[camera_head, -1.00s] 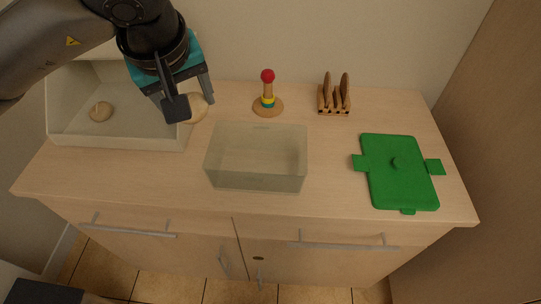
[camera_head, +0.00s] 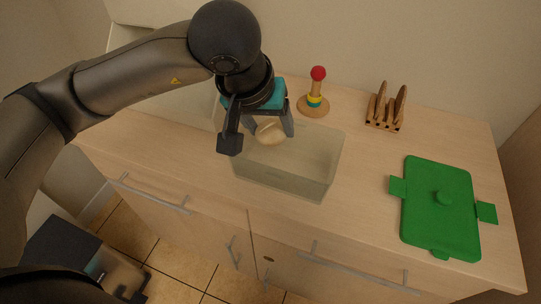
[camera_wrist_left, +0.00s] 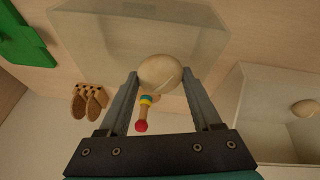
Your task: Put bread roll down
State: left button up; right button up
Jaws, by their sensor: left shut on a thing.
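My left gripper (camera_head: 262,138) is shut on a round tan bread roll (camera_head: 270,131). In the head view, gripper and roll are over the left back part of a clear, open-topped container (camera_head: 318,185). In the left wrist view the roll (camera_wrist_left: 160,71) sits between the two fingers, with the container (camera_wrist_left: 140,32) beyond it. I cannot tell exactly how far the roll is above the container floor. The green lid (camera_head: 440,208) with a knob and side tabs lies flat at the right of the counter. My right gripper is not seen.
A stacking toy with a red ball top (camera_head: 316,92) stands behind the container. A wooden rack (camera_head: 386,108) is at the back right. The left wrist view shows a pale bin (camera_wrist_left: 262,105) holding another roll (camera_wrist_left: 303,108). The counter between container and lid is clear.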

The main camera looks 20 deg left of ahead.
pick_arm(q)
notch_tip(320, 180, down, 6)
jog(key=shift+f+b, duration=0.2)
jog(key=shift+b, duration=0.55)
jog(key=shift+f, duration=0.2)
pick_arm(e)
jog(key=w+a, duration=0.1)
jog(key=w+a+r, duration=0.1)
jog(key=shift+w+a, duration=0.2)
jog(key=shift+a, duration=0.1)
pick_arm(q)
jog(key=shift+f, duration=0.1)
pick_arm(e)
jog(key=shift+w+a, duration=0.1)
pick_arm(q)
jog(key=o, duration=1.3)
jog(key=shift+o, duration=0.2)
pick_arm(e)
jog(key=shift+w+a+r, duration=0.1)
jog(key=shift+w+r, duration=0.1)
